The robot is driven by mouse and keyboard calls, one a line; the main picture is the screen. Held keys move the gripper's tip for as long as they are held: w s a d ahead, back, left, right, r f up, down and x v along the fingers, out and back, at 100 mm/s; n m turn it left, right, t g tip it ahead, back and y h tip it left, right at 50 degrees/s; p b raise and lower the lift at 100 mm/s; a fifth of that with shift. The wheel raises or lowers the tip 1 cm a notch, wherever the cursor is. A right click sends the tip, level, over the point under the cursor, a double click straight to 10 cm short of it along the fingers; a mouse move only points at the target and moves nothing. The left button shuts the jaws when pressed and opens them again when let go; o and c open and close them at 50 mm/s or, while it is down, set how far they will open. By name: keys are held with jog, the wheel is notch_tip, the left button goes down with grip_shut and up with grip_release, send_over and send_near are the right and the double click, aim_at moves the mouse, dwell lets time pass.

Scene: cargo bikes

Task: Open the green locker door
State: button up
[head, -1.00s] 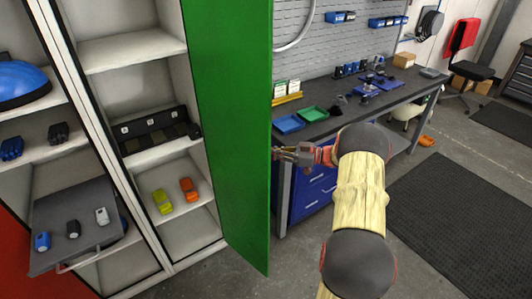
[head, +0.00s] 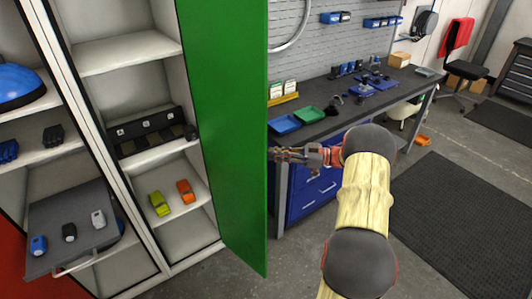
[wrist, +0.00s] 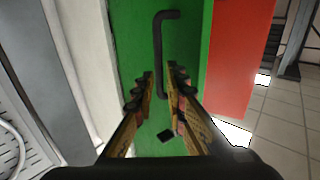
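The green locker door (head: 228,150) stands swung out from the locker, and the shelves inside show. It also fills the middle of the wrist view (wrist: 130,35). Its dark bar handle (wrist: 158,40) is on the outer face, hidden in the head view. My gripper (wrist: 160,72) is at the lower part of the handle, with its two fingers apart on either side of the bar. I cannot tell whether either finger touches it. In the head view my gripper (head: 280,154) is just right of the door's free edge.
The open locker's shelves hold a yellow-green toy car (head: 159,203) and an orange one (head: 186,191). A workbench (head: 330,125) with blue drawers stands close behind my gripper. Floor at right is clear around a black mat (head: 460,210).

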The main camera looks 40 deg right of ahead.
jog(key=v, duration=0.7)
jog(key=shift+s+d, duration=0.3)
